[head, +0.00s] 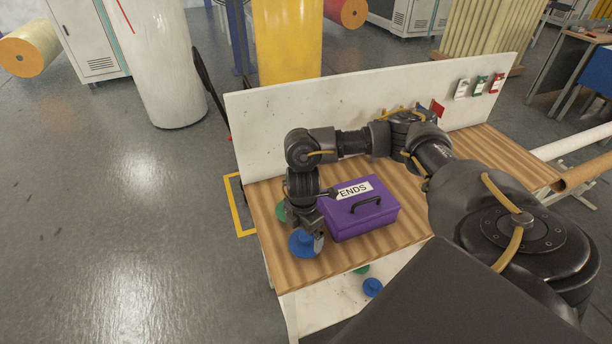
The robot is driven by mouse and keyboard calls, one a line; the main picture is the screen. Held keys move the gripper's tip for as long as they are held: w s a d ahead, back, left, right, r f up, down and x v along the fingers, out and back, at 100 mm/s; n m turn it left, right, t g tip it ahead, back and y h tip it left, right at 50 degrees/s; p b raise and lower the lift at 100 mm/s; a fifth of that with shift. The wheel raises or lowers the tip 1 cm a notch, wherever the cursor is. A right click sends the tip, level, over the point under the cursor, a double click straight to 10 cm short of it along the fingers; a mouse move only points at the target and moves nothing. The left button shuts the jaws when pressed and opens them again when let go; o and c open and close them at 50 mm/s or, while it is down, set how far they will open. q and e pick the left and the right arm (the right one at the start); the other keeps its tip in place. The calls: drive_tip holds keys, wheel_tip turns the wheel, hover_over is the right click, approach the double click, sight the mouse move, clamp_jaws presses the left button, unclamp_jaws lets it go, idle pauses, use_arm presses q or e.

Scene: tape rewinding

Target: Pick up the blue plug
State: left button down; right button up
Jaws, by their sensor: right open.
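A blue plug (303,244) stands on the striped wooden bench top, near its left front corner. My right gripper (312,240) points down at the blue plug, its fingers overlapping the plug in the head view. The gripper is open; whether the fingers are around or just above the plug is hard to tell. A green plug (281,211) sits just behind, partly hidden by my right arm. My left gripper is not in view.
A purple box (371,220) labelled ENDS stands right of the gripper, close to it. Another blue plug (372,287) and a green one (362,269) lie below the bench top (415,232). A white panel (262,135) rises behind. Small bottles (480,86) hang on it.

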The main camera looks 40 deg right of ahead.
sight(304, 237)
drive_tip(key=shift+s+f+p, duration=0.2)
drive_tip(key=shift+f+p, duration=0.1)
drive_tip(key=shift+f, duration=2.3)
drive_tip(key=c, duration=0.6)
